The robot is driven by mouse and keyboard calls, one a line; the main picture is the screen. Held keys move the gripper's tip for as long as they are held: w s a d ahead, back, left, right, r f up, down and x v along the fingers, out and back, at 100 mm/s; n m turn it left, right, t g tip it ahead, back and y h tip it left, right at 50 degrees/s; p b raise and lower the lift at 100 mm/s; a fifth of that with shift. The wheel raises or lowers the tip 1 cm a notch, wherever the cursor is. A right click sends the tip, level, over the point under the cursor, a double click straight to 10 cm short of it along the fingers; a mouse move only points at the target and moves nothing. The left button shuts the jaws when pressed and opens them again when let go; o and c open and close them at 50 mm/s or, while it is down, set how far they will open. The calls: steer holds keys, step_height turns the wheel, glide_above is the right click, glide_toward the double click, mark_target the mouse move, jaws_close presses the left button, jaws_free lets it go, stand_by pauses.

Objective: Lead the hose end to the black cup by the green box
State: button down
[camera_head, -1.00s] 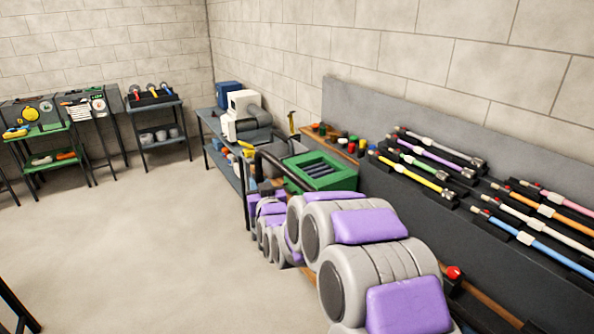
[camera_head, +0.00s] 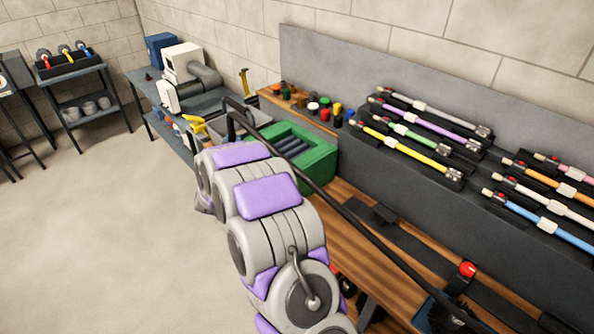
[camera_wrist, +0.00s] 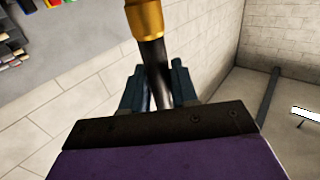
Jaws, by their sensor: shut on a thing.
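My gripper (camera_wrist: 154,84) is shut on the black hose (camera_wrist: 154,62) in the wrist view. A brass-coloured fitting (camera_wrist: 145,18) sits on the hose end, beyond the jaws. In the head view my purple and grey arm hides the jaws and the hose end. The black hose (camera_head: 345,213) rises from the lower right, passes over the green box (camera_head: 318,160) and bends down behind my arm. The green box has dark slots and stands on the wooden bench. I cannot make out the black cup for certain; my arm covers part of the area beside the box.
A wooden bench (camera_head: 345,250) runs along the grey panel, with a red button (camera_head: 467,269) on it. Small coloured caps (camera_head: 325,108) stand behind the box. A white machine (camera_head: 183,62) stands farther left. The left floor is clear.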

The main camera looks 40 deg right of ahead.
steer(key=s+d+f+m+g+h, duration=0.75)
steer(key=s+d+f+g, duration=0.35)
steer(key=s+d, duration=0.4)
step_height(320, 180, down, 7)
steer(key=w+b, duration=0.1)
steer(key=b, duration=0.2)
steer(key=shift+w+d+r+m+t+y, duration=0.2)
steer(key=shift+d+m+t+y, duration=0.15)
steer(key=shift+y, duration=0.1)
steer(key=shift+a+p, duration=0.25)
steer(key=shift+p, duration=0.25)
steer(key=shift+f, duration=0.15)
stand_by(0.4)
steer(key=shift+f+b, duration=0.7)
steer(key=shift+f, duration=1.9)
steer(key=c, duration=0.8)
jaws_free()
